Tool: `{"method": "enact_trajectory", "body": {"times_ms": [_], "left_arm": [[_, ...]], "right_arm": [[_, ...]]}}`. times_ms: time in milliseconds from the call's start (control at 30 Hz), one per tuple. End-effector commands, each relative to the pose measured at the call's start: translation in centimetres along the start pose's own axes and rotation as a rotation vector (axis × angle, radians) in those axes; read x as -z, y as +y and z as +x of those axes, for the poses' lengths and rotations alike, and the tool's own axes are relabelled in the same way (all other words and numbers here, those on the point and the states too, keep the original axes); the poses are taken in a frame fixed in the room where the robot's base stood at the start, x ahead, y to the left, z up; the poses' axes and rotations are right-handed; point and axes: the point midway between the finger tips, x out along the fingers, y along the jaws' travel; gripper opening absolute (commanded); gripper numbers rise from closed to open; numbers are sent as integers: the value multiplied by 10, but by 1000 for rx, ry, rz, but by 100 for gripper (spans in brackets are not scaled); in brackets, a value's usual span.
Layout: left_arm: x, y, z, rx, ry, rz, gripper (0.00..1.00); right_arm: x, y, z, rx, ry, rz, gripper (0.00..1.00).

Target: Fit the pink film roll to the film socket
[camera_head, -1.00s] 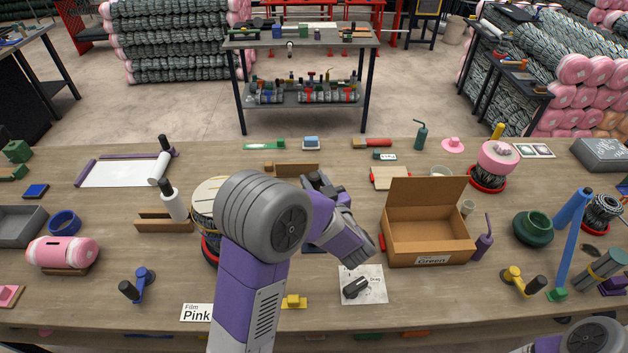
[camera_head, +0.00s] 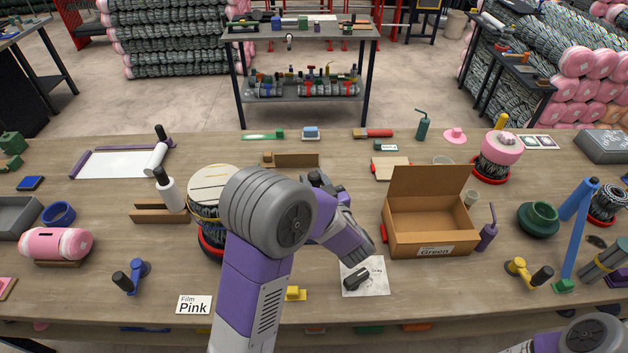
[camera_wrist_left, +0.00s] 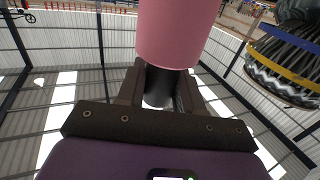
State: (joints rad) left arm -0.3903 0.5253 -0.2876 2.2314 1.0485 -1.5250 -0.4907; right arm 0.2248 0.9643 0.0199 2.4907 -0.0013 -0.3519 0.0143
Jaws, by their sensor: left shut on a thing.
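In the left wrist view, my left gripper (camera_wrist_left: 160,92) is shut on the dark end of the pink film roll (camera_wrist_left: 178,32). The smooth pink cylinder extends beyond the fingers and is cut off by the top of the picture. In the head view, my left arm comes up from the bottom and bends right at mid-table, and it hides the roll and fingertips. A "Film Pink" card (camera_head: 194,305) lies left of my arm. I cannot tell which thing is the film socket. My right gripper is out of view; only part of my right arm shows at the bottom right.
A cardboard box marked Green (camera_head: 432,222) stands right of my left arm. A round wrapped bundle (camera_head: 214,188) stands close behind my elbow on the left.

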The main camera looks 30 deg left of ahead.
Motion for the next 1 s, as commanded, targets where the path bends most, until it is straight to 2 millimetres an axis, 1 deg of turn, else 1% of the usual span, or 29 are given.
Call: {"method": "enact_trajectory", "body": {"times_ms": [1000], "left_arm": [[-31,0,0,1,2,0,0]], "right_arm": [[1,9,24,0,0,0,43]]}}
